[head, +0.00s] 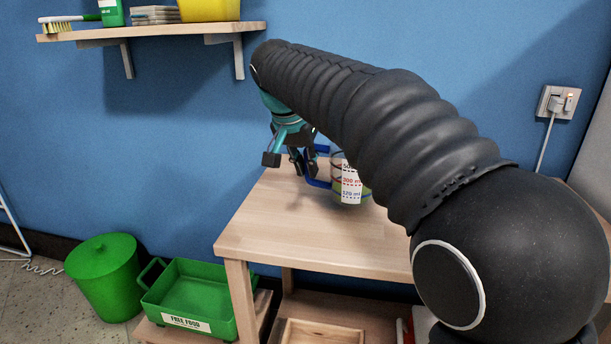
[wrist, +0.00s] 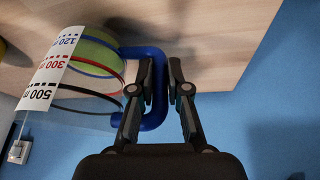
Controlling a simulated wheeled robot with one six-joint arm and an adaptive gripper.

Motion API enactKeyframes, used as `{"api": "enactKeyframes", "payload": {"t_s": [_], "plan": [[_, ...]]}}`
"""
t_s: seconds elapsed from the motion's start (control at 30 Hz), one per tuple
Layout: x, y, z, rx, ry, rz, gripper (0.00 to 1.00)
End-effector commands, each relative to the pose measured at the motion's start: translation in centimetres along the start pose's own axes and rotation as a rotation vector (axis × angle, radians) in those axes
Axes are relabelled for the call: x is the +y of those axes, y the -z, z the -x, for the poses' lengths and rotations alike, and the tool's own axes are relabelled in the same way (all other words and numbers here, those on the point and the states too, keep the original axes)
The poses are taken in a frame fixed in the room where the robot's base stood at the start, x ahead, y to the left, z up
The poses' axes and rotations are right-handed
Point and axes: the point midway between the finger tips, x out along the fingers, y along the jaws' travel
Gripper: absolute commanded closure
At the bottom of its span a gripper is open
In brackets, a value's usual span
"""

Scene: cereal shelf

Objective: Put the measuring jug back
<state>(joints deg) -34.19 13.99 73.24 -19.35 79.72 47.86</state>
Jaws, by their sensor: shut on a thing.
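The measuring jug (head: 350,187) is clear, with a blue handle, a white label marked in ml and something green at its bottom. It is upright at the wooden table, partly hidden behind my arm in the head view. I cannot tell whether its base touches the tabletop. In the wrist view the jug (wrist: 88,75) is at the left and its blue handle (wrist: 155,118) passes between the fingers. My gripper (head: 302,168) is at the left of the jug, shut on the handle; it fills the lower middle of the wrist view (wrist: 163,75).
The wooden table (head: 270,220) has bare room at its front left. A wall shelf (head: 150,32) at upper left holds a brush, a green bottle, a stack and a yellow container (head: 208,8). A green bin (head: 105,280) and green crate (head: 195,265) are low at left.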

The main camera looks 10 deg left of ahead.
Motion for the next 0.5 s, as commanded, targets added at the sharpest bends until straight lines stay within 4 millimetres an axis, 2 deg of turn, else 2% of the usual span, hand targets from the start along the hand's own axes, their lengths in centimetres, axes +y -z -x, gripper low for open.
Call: {"api": "enactKeyframes", "payload": {"t_s": [0.13,0.5], "plan": [[-0.1,-0.7,-1.6,0.001,0.000,0.000,1.00],[-0.1,-0.8,-1.9,0.001,0.001,0.000,1.00]]}}
